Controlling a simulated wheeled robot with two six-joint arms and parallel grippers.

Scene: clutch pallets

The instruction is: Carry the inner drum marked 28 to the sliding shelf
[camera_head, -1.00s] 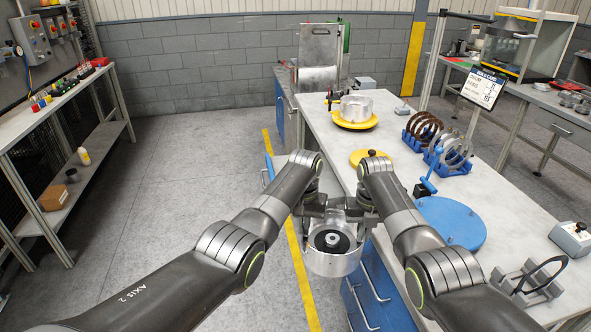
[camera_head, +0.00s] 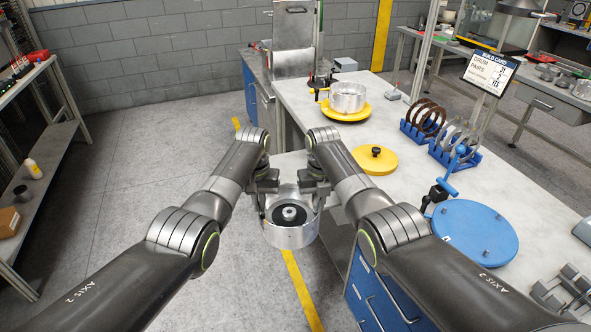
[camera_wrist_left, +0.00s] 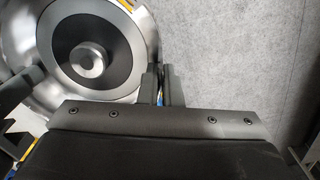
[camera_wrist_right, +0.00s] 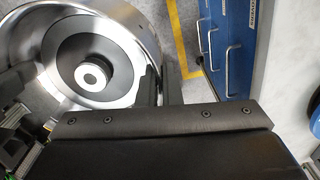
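A silver metal drum (camera_head: 290,237) with a dark inner ring and pale hub hangs upright between my two grippers, above the floor beside the bench. No number is readable on it. My left gripper (camera_head: 266,187) is closed on the drum's left wall and my right gripper (camera_head: 318,190) on its right wall. The wrist views show the drum in the left (camera_wrist_left: 90,60) and in the right (camera_wrist_right: 85,65), its rim by the close-set fingers. A pale flat surface (camera_head: 288,162) juts from the bench behind the arms; I cannot tell whether it is the sliding shelf.
Another silver drum (camera_head: 348,97) sits on a yellow round base (camera_head: 345,113) on the bench (camera_head: 400,185). A yellow disc (camera_head: 372,162), blue round plate (camera_head: 475,232) and blue ring racks (camera_head: 455,153) stand there too. Blue drawers (camera_head: 375,290) are right of the drum. Floor at left is clear.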

